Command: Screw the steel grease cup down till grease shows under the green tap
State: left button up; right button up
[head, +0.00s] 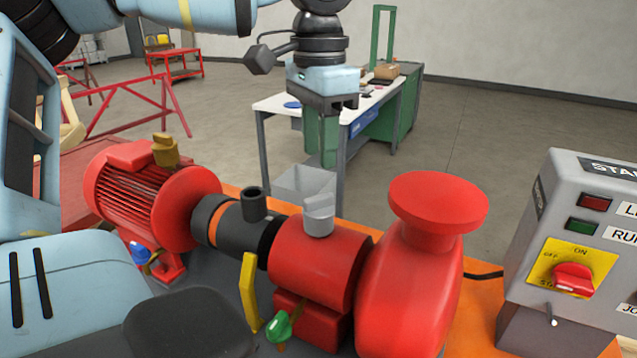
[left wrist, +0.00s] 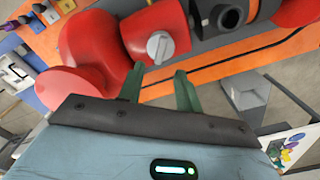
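The steel grease cup (head: 318,218) is a grey knobbed cap on top of the red bearing housing (head: 305,262). It also shows in the left wrist view (left wrist: 160,46), with a raised bar across its top. The green tap (head: 279,327) sits low on the front of that housing; I make out no grease under it. My left gripper (head: 323,162) points down above the cup, apart from it. Its two green fingers stand apart and empty in the left wrist view (left wrist: 160,82), with the cup beyond the gap between their tips. My right gripper is not in view.
A brass cup (head: 165,150) tops the red motor (head: 140,195), with a blue tap (head: 139,253) below. A yellow lever (head: 250,292) stands left of the green tap. The red pump casing (head: 420,285) and grey control box (head: 585,230) stand to the right. A workbench (head: 275,106) is behind.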

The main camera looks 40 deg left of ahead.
aim_at(319, 195)
pick_arm(q)
notch_tip(319, 195, down, 8)
jog(key=shift+a+r, duration=0.1)
jog(key=shift+r, duration=0.15)
grip_shut()
dwell(0.3)
